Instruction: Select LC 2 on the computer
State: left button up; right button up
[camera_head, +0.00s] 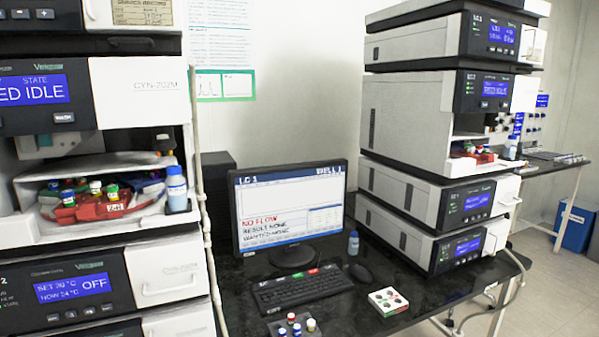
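The computer monitor (289,208) stands on the black bench between two instrument stacks. Its screen reads LC 1 at the upper left and WELL 1 at the upper right. Red text says NO FLOW, with RESULT NONE and WANTED NONE under it. The keyboard (300,289) lies in front of the monitor and has a few coloured keys, green and red, along its back edge. The mouse (360,272) lies to the right of the keyboard. Neither of my grippers shows in the head view.
The left stack (160,270) stands close, with a red vial tray (105,208) in its open bay. The right stack (405,125) stands behind the mouse.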

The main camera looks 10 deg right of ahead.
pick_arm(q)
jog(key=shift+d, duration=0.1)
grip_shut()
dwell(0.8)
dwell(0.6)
